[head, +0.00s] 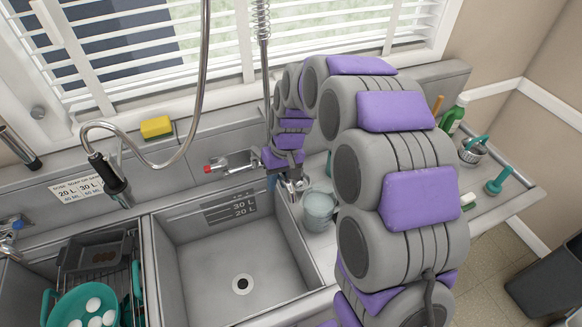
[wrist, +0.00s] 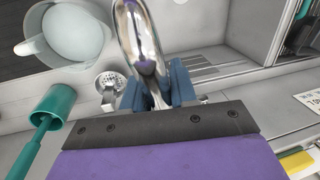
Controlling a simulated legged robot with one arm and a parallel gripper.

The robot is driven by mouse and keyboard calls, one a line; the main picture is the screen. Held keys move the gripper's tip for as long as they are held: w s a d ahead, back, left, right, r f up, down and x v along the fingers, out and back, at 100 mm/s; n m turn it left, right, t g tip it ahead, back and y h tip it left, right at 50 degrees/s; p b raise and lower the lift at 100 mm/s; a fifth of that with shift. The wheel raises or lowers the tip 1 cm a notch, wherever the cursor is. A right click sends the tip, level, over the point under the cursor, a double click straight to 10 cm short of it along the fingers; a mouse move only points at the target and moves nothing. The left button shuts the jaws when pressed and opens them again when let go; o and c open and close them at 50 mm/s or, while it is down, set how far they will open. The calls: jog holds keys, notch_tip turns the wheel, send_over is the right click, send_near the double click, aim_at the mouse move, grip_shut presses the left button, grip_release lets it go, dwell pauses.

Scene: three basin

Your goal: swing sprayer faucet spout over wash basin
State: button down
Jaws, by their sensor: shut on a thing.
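The chrome faucet spout (wrist: 138,35) runs between the two blue fingers of my gripper (wrist: 156,88) in the wrist view. My gripper is shut on it. In the head view my gripper (head: 283,181) is at the right back edge of the middle basin (head: 215,255), and my arm hides most of the spout there. The middle basin is empty, with a drain and volume marks. A chrome hose (head: 204,60) loops to a black-handled spray head (head: 108,178) at the left. Which basin is the wash basin, I cannot tell.
A translucent pitcher (head: 318,210) stands right of the middle basin, close to my gripper. The left basin holds a rack and a teal colander (head: 80,303). A yellow sponge (head: 156,127) lies on the back ledge. A green bottle (head: 452,115) and brushes stand at the right.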

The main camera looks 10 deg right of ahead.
jog(key=w+a+m+t+p, duration=0.1)
jog(key=a+m+p, duration=0.8)
jog(key=a, duration=0.7)
jog(key=shift+w+a+m+t+p, duration=0.25)
jog(key=shift+w+m+t+p, duration=0.15)
jog(key=shift+m, duration=0.4)
jog(key=c, duration=1)
grip_release()
jog(key=shift+r, duration=0.1)
jog(key=v, duration=1.7)
jog(key=shift+a, duration=0.25)
